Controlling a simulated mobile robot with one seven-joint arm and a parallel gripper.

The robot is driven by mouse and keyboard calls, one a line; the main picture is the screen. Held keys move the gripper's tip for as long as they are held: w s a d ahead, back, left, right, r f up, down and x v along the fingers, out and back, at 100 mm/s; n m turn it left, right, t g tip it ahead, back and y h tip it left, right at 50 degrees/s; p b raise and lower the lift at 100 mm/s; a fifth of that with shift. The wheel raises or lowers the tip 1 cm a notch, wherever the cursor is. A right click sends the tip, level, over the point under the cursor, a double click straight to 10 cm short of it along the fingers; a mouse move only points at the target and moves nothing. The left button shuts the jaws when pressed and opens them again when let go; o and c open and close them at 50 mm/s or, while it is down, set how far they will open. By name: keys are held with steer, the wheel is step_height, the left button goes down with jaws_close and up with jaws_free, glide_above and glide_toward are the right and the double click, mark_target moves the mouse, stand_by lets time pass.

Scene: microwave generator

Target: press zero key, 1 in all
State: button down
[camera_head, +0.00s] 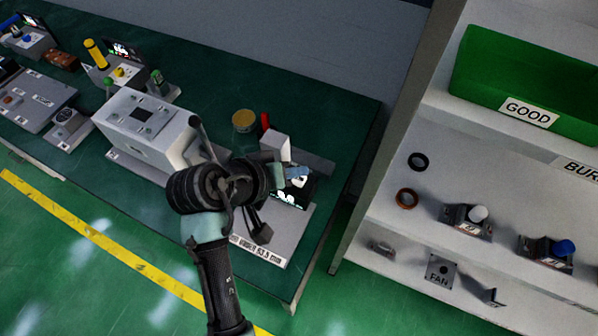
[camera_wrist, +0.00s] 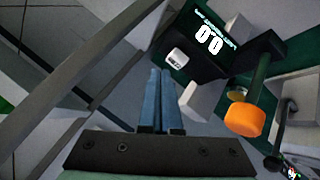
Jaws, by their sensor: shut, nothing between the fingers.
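The zero key (camera_wrist: 177,57), a small white button with dark lettering, shows in the wrist view beside a black display (camera_wrist: 208,38) that reads 0.0. My gripper (camera_wrist: 161,72) is shut and empty. Its two blue fingers lie together, with the tips just below and left of the key in the picture. I cannot tell whether they touch it; a gap seems to show. In the head view my gripper (camera_head: 303,172) is over the dark display unit (camera_head: 291,200), and its fingers hide part of that unit.
An orange-capped post (camera_wrist: 245,117) stands right of my fingers in the wrist view. In the head view, a white box-shaped machine (camera_head: 145,122) is left of my arm, a yellow-lidded jar (camera_head: 244,120) behind it. A shelf with a green GOOD bin (camera_head: 530,80) stands right.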

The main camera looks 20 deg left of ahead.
step_height(320, 180, up, 5)
steer(key=p, duration=0.5)
stand_by(1.0)
steer(key=w+d+r+m+t+y+b, duration=0.25)
steer(key=w+r+t, duration=0.2)
steer(key=r, duration=0.55)
steer(key=w+d+r+m+t+y+b, duration=0.15)
steer(key=w+r+t+b, duration=0.3)
steer(key=r, duration=0.55)
steer(key=s+d+r+t+b, duration=0.1)
steer(key=s+d+r+t, duration=0.2)
steer(key=r, duration=0.5)
steer(key=s+d+r+t+b, duration=0.1)
steer(key=s+d+r+t, duration=0.2)
steer(key=r, duration=0.5)
steer(key=s+d+r+m+t+b, duration=0.1)
steer(key=s+d+r+t, duration=0.2)
steer(key=s+r, duration=0.4)
steer(key=shift+d+r+t+h+b, duration=0.4)
steer(key=shift+d+r, duration=0.2)
steer(key=shift+d, duration=0.1)
